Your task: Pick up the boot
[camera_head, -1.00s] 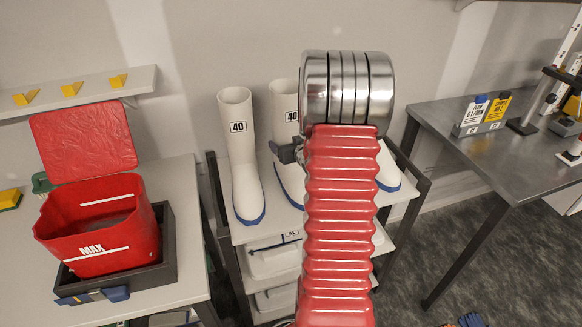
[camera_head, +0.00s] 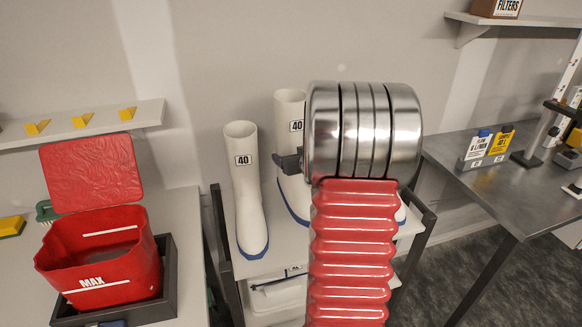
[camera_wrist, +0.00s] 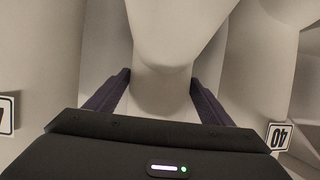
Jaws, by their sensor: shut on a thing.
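The boot (camera_head: 289,106) is white with a blue sole and a "40" label. It stands upright, just left of my arm, raised a little above the trolley's top shelf. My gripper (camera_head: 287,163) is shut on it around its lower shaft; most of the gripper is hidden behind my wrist. In the wrist view the dark fingers of my gripper (camera_wrist: 158,92) lie on both sides of the pale boot (camera_wrist: 170,35). A second white boot (camera_head: 246,190), also marked "40", stands on the shelf to the left.
Part of another boot (camera_head: 401,214) shows right of my arm. The trolley (camera_head: 222,235) has dark side rails close to the boots. A red tub (camera_head: 100,265) sits in a dark tray on the left table. A metal table (camera_head: 470,190) with bottles stands at the right.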

